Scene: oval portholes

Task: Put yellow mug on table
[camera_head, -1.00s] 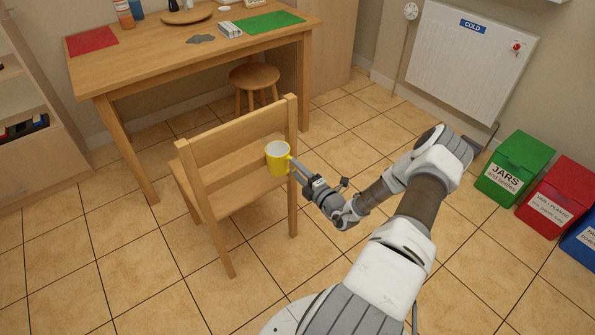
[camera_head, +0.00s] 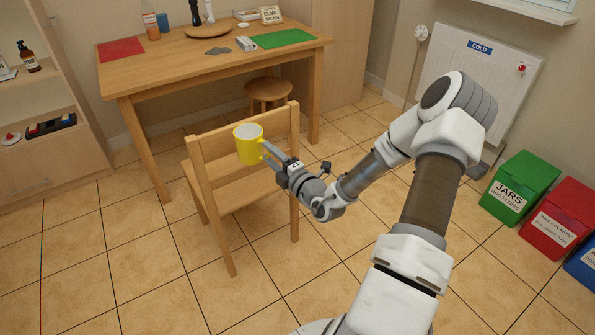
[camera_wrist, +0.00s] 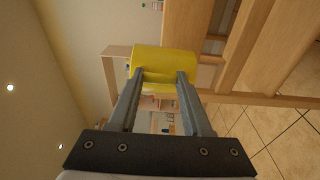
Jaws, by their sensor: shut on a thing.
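The yellow mug (camera_head: 249,146) with a white inside is upright in the head view, in front of the chair's backrest. My gripper (camera_head: 268,155) is shut on the mug at its handle side, holding it in the air. In the wrist view the mug (camera_wrist: 163,64) lies between and beyond the fingertips of my gripper (camera_wrist: 159,78). The wooden table (camera_head: 170,74) stands at the back, beyond the chair.
A wooden chair (camera_head: 213,146) stands between my gripper and the table. The table holds a red mat (camera_head: 121,49), a green mat (camera_head: 290,38), a round board (camera_head: 208,31) and bottles. A stool (camera_head: 269,89) is partly under it. Bare wood shows at the table's front.

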